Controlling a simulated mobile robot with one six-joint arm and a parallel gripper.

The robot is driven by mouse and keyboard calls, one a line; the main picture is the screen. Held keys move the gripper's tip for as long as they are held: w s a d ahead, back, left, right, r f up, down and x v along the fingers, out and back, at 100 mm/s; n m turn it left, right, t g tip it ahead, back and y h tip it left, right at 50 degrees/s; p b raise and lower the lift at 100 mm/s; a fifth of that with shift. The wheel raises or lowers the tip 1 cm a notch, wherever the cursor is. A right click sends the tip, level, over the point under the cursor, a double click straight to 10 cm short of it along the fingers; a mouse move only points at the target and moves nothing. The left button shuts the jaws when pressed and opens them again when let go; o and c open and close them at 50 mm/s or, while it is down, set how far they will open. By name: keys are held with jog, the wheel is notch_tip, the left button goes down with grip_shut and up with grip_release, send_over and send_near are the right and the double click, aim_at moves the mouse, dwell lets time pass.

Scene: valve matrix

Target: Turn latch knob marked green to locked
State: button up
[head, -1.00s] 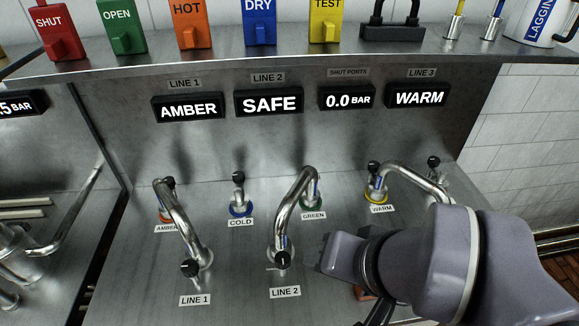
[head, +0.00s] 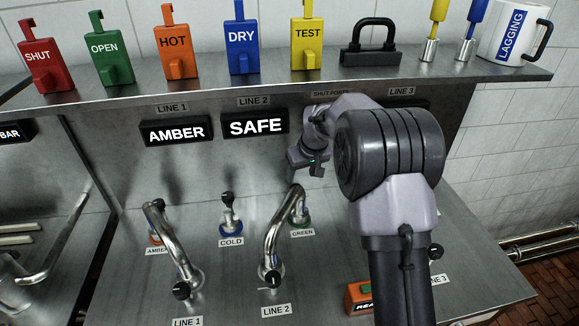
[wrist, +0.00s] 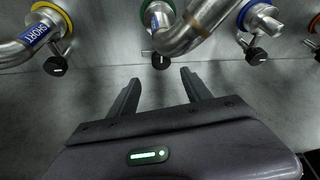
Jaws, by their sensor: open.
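The green-marked fitting has a green collar (head: 299,216) behind a GREEN label in the head view. A bent steel pipe (head: 270,245) runs from it towards the LINE 2 spot. In the wrist view the green collar (wrist: 150,13) is at top centre, with a black knob (wrist: 160,61) with a white mark just below it. My gripper (wrist: 160,86) is open and empty, its two fingers pointing towards the knob, which appears between and just beyond the tips. In the head view my gripper (head: 297,172) hangs above the green fitting; the green knob cannot be made out there.
In the wrist view a yellow-collared fitting (wrist: 55,18) and pipe lie to the left. A shelf (head: 330,77) with coloured tags runs above. The SAFE display (head: 255,123) is lit.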

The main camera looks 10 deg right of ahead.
aim_at(295, 186)
jog(key=b+x, duration=0.2)
jog(key=x, duration=0.6)
jog(key=shift+a, duration=0.15)
grip_shut()
